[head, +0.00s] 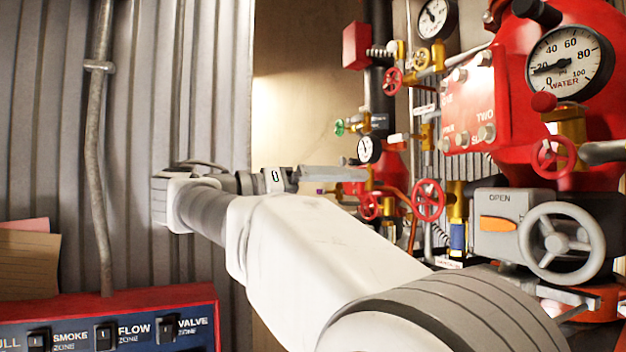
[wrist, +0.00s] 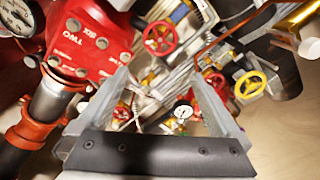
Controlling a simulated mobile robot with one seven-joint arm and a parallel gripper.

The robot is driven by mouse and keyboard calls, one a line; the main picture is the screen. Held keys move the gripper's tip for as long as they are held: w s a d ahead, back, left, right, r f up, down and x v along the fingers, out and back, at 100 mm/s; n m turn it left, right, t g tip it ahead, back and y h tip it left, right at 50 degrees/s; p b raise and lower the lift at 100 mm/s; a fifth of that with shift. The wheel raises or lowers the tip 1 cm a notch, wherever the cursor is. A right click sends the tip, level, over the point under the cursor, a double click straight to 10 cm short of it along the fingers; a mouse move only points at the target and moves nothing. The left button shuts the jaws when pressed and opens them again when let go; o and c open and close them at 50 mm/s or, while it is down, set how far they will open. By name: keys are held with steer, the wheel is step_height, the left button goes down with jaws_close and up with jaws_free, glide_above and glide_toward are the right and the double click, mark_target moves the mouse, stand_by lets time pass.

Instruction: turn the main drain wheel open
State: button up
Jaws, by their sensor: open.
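No readable label names the main drain wheel, so I cannot tell which wheel it is. In the head view a red spoked wheel (head: 428,200) stands right of my gripper (head: 345,173), with a smaller red wheel (head: 370,206) just below the fingertips. A red wheel (wrist: 160,38) lies beyond the fingertips, and a yellow wheel (wrist: 250,84) is to the right. Another red wheel (wrist: 216,82) is partly hidden by the right finger.
A grey handwheel (head: 561,241) sits on a box marked OPEN. A red plate (head: 475,100), a water gauge (head: 570,62) and several pipes crowd the right. A zone switch panel (head: 110,320) is at lower left, before a corrugated wall (head: 50,120).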

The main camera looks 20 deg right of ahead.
mark_target(420, 194)
steer(key=d, duration=0.5)
steer(key=d+p, duration=0.1)
steer(key=d, duration=0.5)
steer(key=w+d, duration=0.1)
steer(key=d, duration=0.5)
steer(key=shift+w+d, duration=0.1)
steer(key=shift+d, duration=0.1)
steer(key=c, duration=1)
